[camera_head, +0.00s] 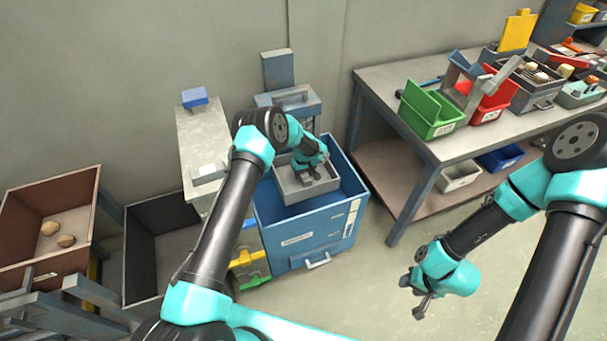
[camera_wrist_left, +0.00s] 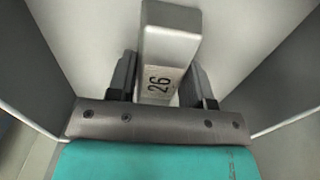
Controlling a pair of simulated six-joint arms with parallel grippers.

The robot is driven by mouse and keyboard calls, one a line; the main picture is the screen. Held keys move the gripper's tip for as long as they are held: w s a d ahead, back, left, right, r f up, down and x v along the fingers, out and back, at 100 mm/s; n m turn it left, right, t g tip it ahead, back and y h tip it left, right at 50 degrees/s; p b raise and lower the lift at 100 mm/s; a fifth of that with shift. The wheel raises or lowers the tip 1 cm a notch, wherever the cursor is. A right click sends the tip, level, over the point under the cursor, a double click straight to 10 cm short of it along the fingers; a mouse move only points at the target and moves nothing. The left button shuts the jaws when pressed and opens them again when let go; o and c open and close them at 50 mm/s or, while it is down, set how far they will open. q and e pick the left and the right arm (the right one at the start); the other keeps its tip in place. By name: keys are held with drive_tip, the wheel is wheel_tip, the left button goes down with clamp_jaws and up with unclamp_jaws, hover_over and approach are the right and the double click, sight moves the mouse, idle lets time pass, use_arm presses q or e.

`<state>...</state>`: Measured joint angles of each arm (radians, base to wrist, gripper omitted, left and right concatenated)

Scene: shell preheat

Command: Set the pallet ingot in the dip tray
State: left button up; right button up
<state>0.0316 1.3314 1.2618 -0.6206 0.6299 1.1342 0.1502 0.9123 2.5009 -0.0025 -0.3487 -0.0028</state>
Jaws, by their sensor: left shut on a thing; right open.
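A grey metal ingot (camera_wrist_left: 170,45) marked 26 is between the fingers of my left gripper (camera_wrist_left: 160,85) in the left wrist view. My left gripper (camera_head: 311,177) is shut on it, inside or just over a grey open tray (camera_head: 312,193) in the head view. The tray sits in the top of a blue cabinet. The tray's side walls rise on both sides in the left wrist view (camera_wrist_left: 292,85). I cannot tell whether the ingot touches the tray floor. My right gripper (camera_head: 416,297) is open and empty over the floor at the right.
The blue cabinet (camera_head: 285,240) stands beside a narrow pale bench (camera_head: 203,135). A table (camera_head: 400,88) with a green bin (camera_head: 430,110), a red bin (camera_head: 487,108) and other boxes is at the right. Brown (camera_head: 85,185) and black (camera_head: 150,225) crates stand at the left. The floor front right is clear.

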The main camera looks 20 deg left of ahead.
use_arm(q)
drive_tip(key=shift+f, duration=0.1)
drive_tip(key=o, duration=1.2)
wheel_tip(320, 180, up, 12)
drive_tip(key=shift+r, duration=0.1)
idle(0.3)
